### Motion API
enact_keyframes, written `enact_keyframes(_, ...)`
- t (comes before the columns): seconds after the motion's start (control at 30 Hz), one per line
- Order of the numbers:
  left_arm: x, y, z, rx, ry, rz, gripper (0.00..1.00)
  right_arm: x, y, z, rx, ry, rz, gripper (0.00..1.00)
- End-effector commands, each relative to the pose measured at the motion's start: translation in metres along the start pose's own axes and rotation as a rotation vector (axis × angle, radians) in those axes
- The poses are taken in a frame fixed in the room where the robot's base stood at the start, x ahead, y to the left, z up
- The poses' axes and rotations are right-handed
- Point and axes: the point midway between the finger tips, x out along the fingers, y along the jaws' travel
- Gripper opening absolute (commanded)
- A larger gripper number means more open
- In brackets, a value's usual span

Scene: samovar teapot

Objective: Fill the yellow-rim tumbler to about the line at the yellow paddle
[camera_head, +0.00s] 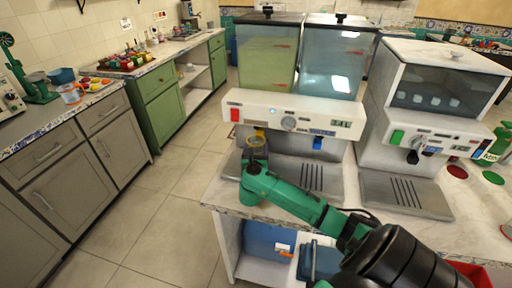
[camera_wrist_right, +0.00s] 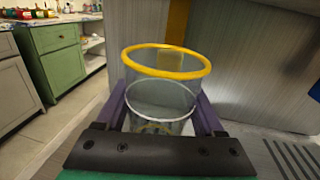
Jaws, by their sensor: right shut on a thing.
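The clear yellow-rim tumbler (camera_head: 257,145) stands upright in my right gripper (camera_head: 254,166), at the left front of the two-tank dispenser (camera_head: 290,112). The yellow paddle (camera_head: 259,132) is just above and behind it, partly hidden. In the right wrist view, the tumbler (camera_wrist_right: 160,92) sits between the two purple fingers of the right gripper (camera_wrist_right: 160,115). A pale ring crosses the tumbler partway down; I cannot tell whether it is a line or a liquid surface. A yellow strip (camera_wrist_right: 178,25) shows behind the rim. The left tank (camera_head: 268,60) holds yellow-green liquid. My left gripper is out of view.
The blue paddle (camera_head: 318,143) is to the right, under the bluish tank (camera_head: 333,62). A second dispenser (camera_head: 430,110) stands further right on the counter. Red and green discs lie at the far right. Open floor (camera_head: 170,215) lies to the left.

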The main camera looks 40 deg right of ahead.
Motion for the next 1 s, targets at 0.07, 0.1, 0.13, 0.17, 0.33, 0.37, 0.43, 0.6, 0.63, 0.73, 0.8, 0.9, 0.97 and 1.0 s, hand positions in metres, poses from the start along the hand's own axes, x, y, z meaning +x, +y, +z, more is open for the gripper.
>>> enact_keyframes(0.07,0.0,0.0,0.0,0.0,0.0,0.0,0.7,0.0,0.0,0.0,0.0,0.0,0.0,0.14)
enact_keyframes(0.1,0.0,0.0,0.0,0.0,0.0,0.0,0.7,0.0,0.0,0.0,0.0,0.0,0.0,0.14)
enact_keyframes(0.13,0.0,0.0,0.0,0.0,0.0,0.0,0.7,0.0,0.0,0.0,0.0,0.0,0.0,0.14)
enact_keyframes(0.17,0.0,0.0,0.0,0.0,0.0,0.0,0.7,0.0,0.0,0.0,0.0,0.0,0.0,0.14)
enact_keyframes(0.33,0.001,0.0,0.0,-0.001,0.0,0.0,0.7,0.004,-0.001,0.0,0.0,0.0,-0.001,0.14)
enact_keyframes(0.37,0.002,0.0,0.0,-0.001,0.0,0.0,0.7,0.005,-0.001,0.0,0.0,0.0,-0.001,0.14)
enact_keyframes(0.43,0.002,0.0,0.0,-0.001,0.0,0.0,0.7,0.007,-0.001,0.0,0.0,0.0,-0.001,0.14)
enact_keyframes(0.6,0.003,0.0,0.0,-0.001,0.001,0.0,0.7,0.012,-0.002,0.0,0.0,0.0,-0.001,0.14)
enact_keyframes(0.63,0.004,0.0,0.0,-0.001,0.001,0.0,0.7,0.013,-0.002,0.0,0.0,0.0,-0.001,0.14)
enact_keyframes(0.73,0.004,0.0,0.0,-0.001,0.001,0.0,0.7,0.016,-0.003,0.0,0.0,0.0,-0.001,0.14)
enact_keyframes(0.8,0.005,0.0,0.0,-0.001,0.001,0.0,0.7,0.018,-0.003,0.0,0.001,0.0,-0.001,0.14)
enact_keyframes(0.9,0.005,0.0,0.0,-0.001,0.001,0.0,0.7,0.021,-0.004,0.0,0.001,0.0,-0.001,0.14)
enact_keyframes(0.97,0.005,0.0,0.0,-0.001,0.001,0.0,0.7,0.021,-0.004,0.0,0.001,0.0,0.0,0.14)
enact_keyframes(1.0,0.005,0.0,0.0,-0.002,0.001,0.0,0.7,0.021,-0.004,0.0,0.001,-0.001,0.0,0.14)
